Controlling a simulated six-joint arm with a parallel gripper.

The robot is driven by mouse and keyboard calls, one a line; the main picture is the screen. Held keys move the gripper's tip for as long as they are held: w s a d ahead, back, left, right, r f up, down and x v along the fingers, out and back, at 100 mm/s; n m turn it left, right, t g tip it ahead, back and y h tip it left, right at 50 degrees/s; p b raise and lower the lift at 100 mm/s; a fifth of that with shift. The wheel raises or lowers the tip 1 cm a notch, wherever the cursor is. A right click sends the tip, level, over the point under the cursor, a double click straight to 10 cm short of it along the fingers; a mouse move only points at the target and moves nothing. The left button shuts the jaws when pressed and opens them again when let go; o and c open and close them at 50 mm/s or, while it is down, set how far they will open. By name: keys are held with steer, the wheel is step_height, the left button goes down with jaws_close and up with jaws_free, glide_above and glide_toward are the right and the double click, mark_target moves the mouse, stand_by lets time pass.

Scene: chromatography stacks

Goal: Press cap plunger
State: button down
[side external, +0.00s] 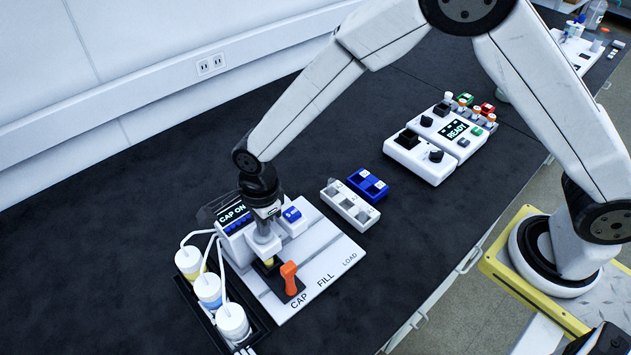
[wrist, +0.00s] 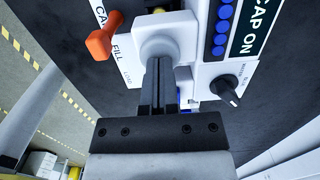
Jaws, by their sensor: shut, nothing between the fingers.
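The cap station is a white machine with a display (side external: 232,214) reading CAP ON, also visible in the wrist view (wrist: 254,28). A white block-like plunger head (side external: 264,244) stands at its front, and it shows in the wrist view (wrist: 168,36). My gripper (side external: 265,218) is directly above this head, pointing down. In the wrist view my gripper (wrist: 160,62) has its two dark fingers together, with tips at the white head's top. They appear to touch it, but the exact contact is hidden. A yellow piece (side external: 268,262) shows just below the head.
An orange lever (side external: 289,278) stands in front, beside CAP, FILL and LOAD labels. Three white-capped bottles (side external: 209,290) with tubes stand left. A grey-white tray (side external: 349,206) and blue rack (side external: 369,184) lie right. A READY machine (side external: 455,128) stands farther back; dark bench between is clear.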

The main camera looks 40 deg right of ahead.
mark_target(273, 232)
steer(key=shift+f, duration=0.35)
steer(key=shift+s, duration=0.1)
steer(key=shift+r, duration=0.15)
step_height(273, 232, up, 14)
steer(key=shift+d, duration=0.4)
stand_by(0.3)
stand_by(0.6)
steer(key=s+d+f+n+t, duration=0.1)
steer(key=s+d+f+n, duration=0.1)
steer(key=s+d+n, duration=0.4)
steer(key=s+d+f+n+t, duration=0.1)
steer(key=s+d+n, duration=0.4)
steer(key=d+n, duration=0.7)
steer(key=d, duration=0.6)
steer(key=shift+s+d+f+t+h, duration=0.3)
steer(key=shift+s+d+f, duration=0.05)
steer(key=shift+d+f, duration=0.05)
